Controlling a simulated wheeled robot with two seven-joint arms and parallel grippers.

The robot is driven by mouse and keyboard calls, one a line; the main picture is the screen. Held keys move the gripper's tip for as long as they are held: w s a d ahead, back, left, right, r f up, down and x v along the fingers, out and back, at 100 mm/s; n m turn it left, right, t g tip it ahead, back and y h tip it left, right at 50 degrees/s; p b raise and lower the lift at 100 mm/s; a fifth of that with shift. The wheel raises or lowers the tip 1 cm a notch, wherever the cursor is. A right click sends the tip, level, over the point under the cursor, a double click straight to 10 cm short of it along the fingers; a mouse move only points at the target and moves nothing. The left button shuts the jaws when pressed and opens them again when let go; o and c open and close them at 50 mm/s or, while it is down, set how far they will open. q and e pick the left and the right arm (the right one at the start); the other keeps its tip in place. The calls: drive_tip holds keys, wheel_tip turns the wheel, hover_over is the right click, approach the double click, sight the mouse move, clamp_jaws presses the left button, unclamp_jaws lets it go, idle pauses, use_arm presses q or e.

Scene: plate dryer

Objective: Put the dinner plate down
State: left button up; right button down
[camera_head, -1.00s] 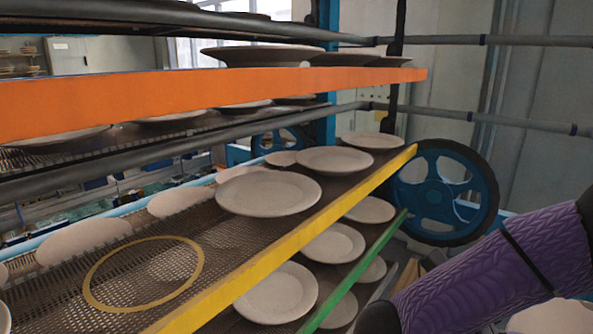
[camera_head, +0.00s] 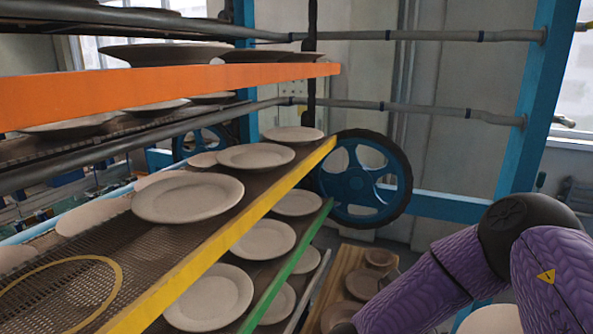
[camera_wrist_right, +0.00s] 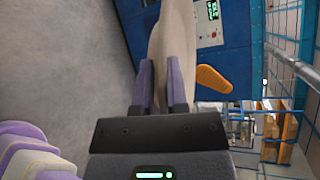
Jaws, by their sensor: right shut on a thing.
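The dinner plate (camera_wrist_right: 172,35) is a pale beige disc, seen nearly edge-on in the right wrist view. My right gripper (camera_wrist_right: 160,62) is shut on its rim, with a purple finger on each side. In the head view, a pale plate edge (camera_head: 490,321) shows at the bottom, beneath my purple right arm; the right gripper itself is out of that view. A yellow ring (camera_head: 119,290) marks a bare patch of the mesh shelf (camera_head: 160,240) at the lower left. My left gripper is not in view.
The yellow-edged shelf holds several plates, the nearest a large one (camera_head: 188,197) beyond the ring. An orange-edged shelf (camera_head: 170,88) hangs above. A green-edged shelf (camera_head: 290,252) with plates lies below. A blue wheel (camera_head: 362,180) and wooden board (camera_head: 340,285) are to the right.

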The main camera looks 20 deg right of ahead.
drive_tip(key=w+a+r+n+t+y, duration=0.1)
drive_tip(key=w+a+n+t+y, duration=0.1)
drive_tip(key=a+n+t, duration=0.5)
drive_tip(key=w+a+r+n+t+y, duration=0.1)
drive_tip(key=w+a+n+t, duration=0.2)
drive_tip(key=a, duration=0.6)
wheel_tip(320, 180, down, 28)
drive_tip(key=t+b, duration=0.1)
drive_tip(key=b, duration=2.6)
drive_tip(key=shift+f+m+b, duration=0.2)
drive_tip(key=shift+m+b, duration=0.1)
drive_tip(key=shift+b, duration=0.05)
